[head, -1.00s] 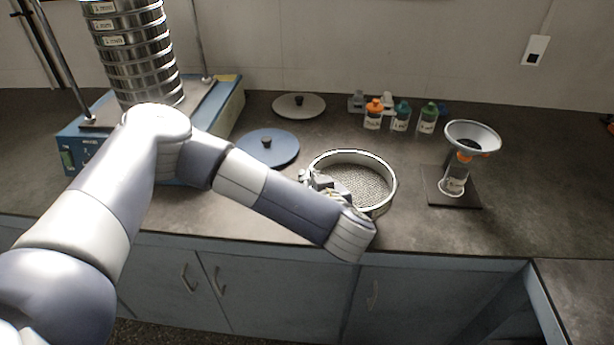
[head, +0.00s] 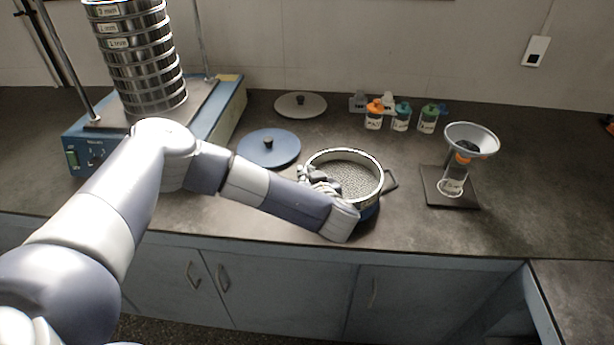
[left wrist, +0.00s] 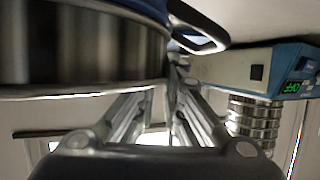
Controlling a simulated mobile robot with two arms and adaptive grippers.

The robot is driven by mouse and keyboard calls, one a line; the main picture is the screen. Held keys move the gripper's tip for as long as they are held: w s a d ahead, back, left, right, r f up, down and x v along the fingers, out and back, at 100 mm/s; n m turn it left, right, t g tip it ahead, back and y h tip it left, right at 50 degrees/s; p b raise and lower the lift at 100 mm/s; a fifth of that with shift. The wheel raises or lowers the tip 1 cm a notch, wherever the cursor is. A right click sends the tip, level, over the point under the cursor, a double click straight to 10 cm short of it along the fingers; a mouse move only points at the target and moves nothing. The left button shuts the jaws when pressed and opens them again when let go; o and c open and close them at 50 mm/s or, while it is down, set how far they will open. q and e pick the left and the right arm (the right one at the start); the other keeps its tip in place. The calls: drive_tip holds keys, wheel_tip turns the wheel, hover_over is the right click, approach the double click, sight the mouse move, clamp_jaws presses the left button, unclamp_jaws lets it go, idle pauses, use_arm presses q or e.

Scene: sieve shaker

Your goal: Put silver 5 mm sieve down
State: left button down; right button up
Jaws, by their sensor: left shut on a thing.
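The silver sieve (head: 376,190) is a round metal ring with a mesh floor, near the front of the counter in the head view. My left gripper (head: 318,184) holds the left side of its wall, partly hidden behind my wrist. In the left wrist view, which looks upside down, the fingers (left wrist: 172,80) close at the edge of the sieve's wall (left wrist: 85,45). A blue thing with a dark handle (head: 391,181) shows under the sieve. I cannot tell whether the sieve touches it. The 5 mm label is not visible. My right gripper is not in view.
The sieve shaker (head: 92,145) with a sieve stack (head: 145,75) stands left. A blue lid (head: 285,148) and a grey lid (head: 300,105) lie behind. Several capped bottles (head: 401,118) and a funnel stand (head: 463,160) are to the right.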

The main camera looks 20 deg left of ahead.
use_arm(q)
drive_tip(key=c, duration=2.1)
unclamp_jaws()
drive_tip(key=shift+f, duration=0.2)
drive_tip(key=shift+c, duration=0.2)
drive_tip(key=o, duration=0.5)
drive_tip(key=shift+c, duration=0.2)
drive_tip(key=shift+r, duration=0.1)
drive_tip(key=shift+r, duration=0.2)
drive_tip(key=b+v, duration=0.1)
drive_tip(key=v, duration=1.1)
drive_tip(key=shift+f, duration=0.2)
